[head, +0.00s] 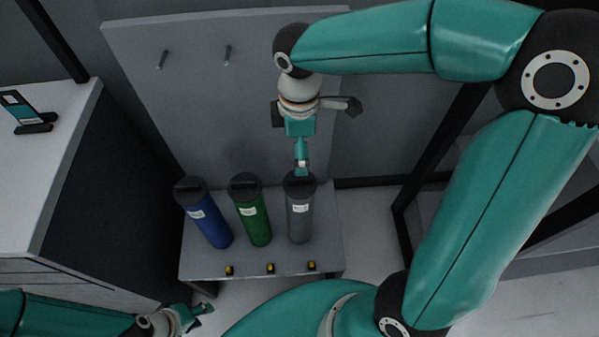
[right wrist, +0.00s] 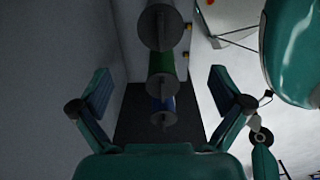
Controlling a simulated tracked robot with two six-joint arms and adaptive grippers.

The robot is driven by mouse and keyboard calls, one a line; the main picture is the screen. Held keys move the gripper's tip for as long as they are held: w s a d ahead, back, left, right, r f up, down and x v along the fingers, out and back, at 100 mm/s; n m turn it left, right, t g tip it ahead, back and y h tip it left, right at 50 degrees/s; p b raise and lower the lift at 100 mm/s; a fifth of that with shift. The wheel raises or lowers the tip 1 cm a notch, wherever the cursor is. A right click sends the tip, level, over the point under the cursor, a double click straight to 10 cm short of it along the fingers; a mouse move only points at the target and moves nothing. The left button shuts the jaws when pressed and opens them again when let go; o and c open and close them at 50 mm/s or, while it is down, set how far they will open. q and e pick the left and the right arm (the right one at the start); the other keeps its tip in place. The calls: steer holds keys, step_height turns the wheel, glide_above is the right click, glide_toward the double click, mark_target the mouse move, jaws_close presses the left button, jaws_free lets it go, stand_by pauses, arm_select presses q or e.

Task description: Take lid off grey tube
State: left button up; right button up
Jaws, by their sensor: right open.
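The grey tube (head: 299,222) stands upright at the right end of a row on a low light stand, with its dark lid (head: 298,183) on. The lid also shows at the top of the right wrist view (right wrist: 159,28), with a raised ridge across it. My right gripper (head: 302,168) is over the grey tube's lid in the head view and hides part of it. In the right wrist view its two fingers (right wrist: 161,82) are spread wide with nothing gripped between them. My left gripper (head: 198,315) is low at the bottom left, far from the tubes; its opening is unclear.
A green tube (head: 253,222) and a blue tube (head: 210,224), both with dark lids, stand left of the grey tube. Small yellow-and-black pieces (head: 270,268) line the stand's front edge (head: 250,277). A grey panel (head: 190,95) with pegs rises behind. A white-topped cabinet (head: 50,110) is left.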

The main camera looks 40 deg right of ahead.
mark_target(300, 178)
step_height(300, 178, down, 12)
steer(key=shift+f+b, duration=0.1)
steer(key=shift+b, duration=0.75)
steer(key=shift+c, duration=0.2)
steer(key=shift+s, duration=0.2)
steer(key=c, duration=1.3)
steer(key=shift+r, duration=0.2)
steer(key=shift+c, duration=0.3)
steer(key=shift+r+p, duration=0.3)
steer(key=shift+p, duration=0.15)
jaws_close()
steer(key=shift+w, duration=0.15)
steer(key=shift+r+p, duration=1.3)
steer(key=shift+r, duration=0.35)
